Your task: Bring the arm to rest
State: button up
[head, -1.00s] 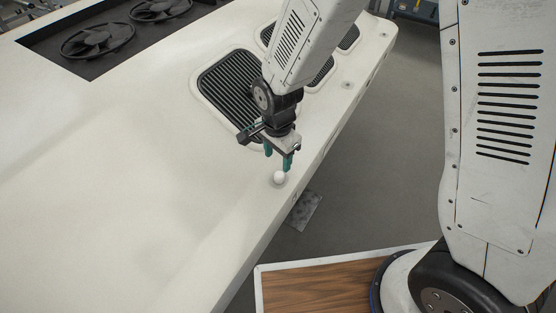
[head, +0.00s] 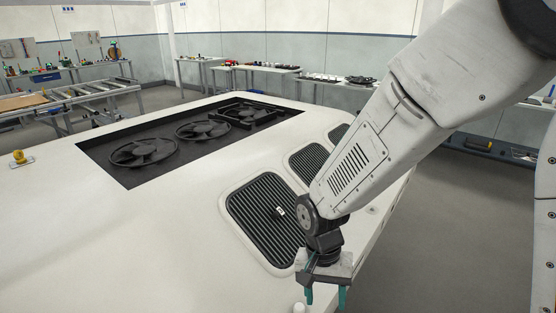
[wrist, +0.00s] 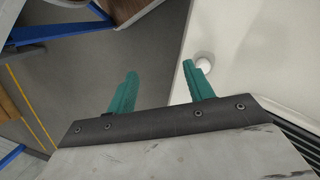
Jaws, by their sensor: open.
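My gripper (head: 325,297) hangs fingers-down at the right edge of the big white housing (head: 60,240). Its two teal fingers are apart with nothing between them. In the wrist view my gripper (wrist: 160,85) is open too, one finger over the grey floor and the other by the housing's edge. A small white round knob (head: 299,308) sits on the housing just left of the fingers, cut by the bottom of the head view. In the wrist view the knob (wrist: 204,60) shows beside the right fingertip; I cannot tell whether they touch.
A slatted vent (head: 262,215) lies in the housing left of my arm. Black fans (head: 145,152) sit in a dark recess further back. A yellow knob (head: 19,157) stands at the far left. Grey floor (head: 440,240) is open on the right. Workbenches line the back wall.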

jog(key=s+d+r+n+t, duration=0.1)
jog(key=s+d+r, duration=0.3)
jog(key=r, duration=0.3)
jog(key=s+d+r+n+t, duration=0.1)
jog(key=s+d+r, duration=0.4)
jog(key=d+r, duration=0.2)
jog(key=s+d+r+n+t+y, duration=0.1)
jog(key=s+d+r, duration=0.3)
jog(key=r, duration=0.4)
jog(key=shift+s+d+t, duration=0.2)
jog(key=shift+d+t, duration=0.2)
jog(key=shift+d, duration=0.25)
jog(key=shift+r, duration=0.1)
